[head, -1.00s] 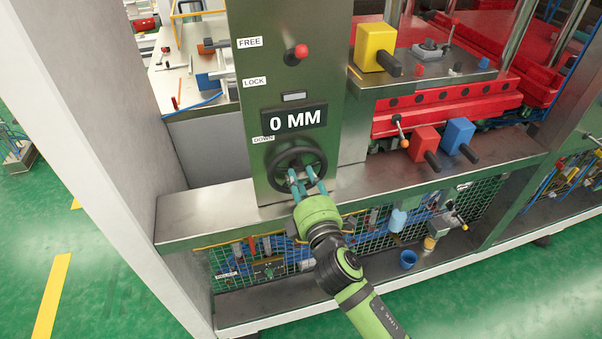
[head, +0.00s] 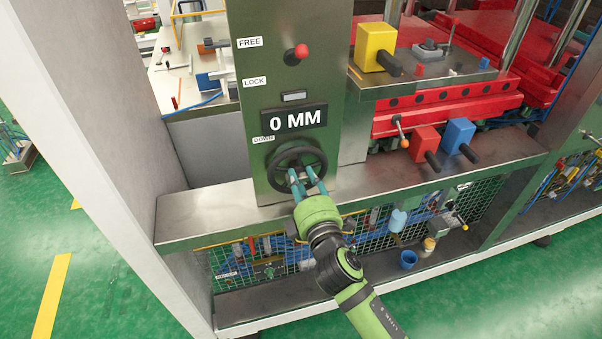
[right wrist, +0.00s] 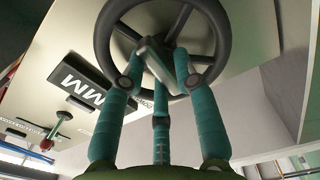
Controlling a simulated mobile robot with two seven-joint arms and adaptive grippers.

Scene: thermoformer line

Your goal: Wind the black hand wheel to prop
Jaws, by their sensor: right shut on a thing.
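The black hand wheel (head: 297,152) is on the front of the grey metal panel (head: 290,75), below a display (head: 295,119) that reads 0 MM. A small label above the wheel reads DOWN. My right gripper (head: 306,184) reaches the wheel from below, its teal fingers shut at the wheel's hub and spokes. In the right wrist view, the fingers (right wrist: 157,75) close around a grey spoke or hub part inside the black rim (right wrist: 226,35). The exact contact is partly hidden by the fingers. My left gripper is not in view.
A red-knobbed lever (head: 299,52) sits higher on the panel, between FREE and LOCK labels. Yellow (head: 371,46), red (head: 424,140) and blue (head: 457,134) blocks with black handles stand to the right. A metal ledge (head: 200,215) runs below the wheel.

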